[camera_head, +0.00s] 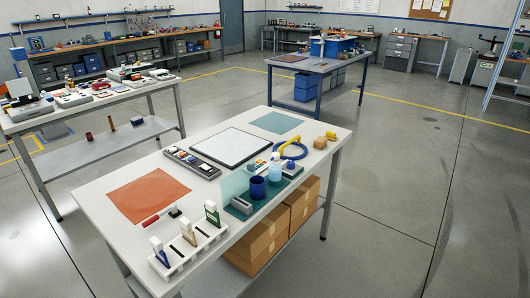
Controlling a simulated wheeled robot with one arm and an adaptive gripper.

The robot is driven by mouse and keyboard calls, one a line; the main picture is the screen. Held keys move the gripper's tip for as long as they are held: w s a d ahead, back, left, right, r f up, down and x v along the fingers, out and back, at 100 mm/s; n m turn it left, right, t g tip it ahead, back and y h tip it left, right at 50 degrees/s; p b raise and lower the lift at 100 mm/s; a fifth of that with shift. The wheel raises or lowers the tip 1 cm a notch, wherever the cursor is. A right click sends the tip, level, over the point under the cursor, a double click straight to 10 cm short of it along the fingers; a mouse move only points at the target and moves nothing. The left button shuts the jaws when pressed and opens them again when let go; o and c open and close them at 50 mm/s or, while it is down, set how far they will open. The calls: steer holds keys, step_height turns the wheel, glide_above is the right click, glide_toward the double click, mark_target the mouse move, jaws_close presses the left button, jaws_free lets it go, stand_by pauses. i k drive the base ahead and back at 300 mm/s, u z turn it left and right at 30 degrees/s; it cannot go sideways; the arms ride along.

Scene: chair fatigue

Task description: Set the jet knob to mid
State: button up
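I cannot make out a jet knob for certain. On the near white table (112,215) lies a dark narrow panel (192,162) with several light pieces along it, too small to read as knobs or settings. A teal tray (262,196) near the right edge holds a dark blue cup (257,188), a pale blue cup (275,173) and a grey block (241,205). Several small devices (131,75) stand on the left bench; any knobs on them are too small to tell. My gripper is not in view.
A blue table (318,64) stands behind. The floor at right is clear.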

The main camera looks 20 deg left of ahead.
mark_target(290, 165)
steer(key=u, duration=0.85)
steer(key=i, duration=0.8)
steer(key=u, duration=1.1)
steer(key=i, duration=0.6)
steer(key=u, duration=0.05)
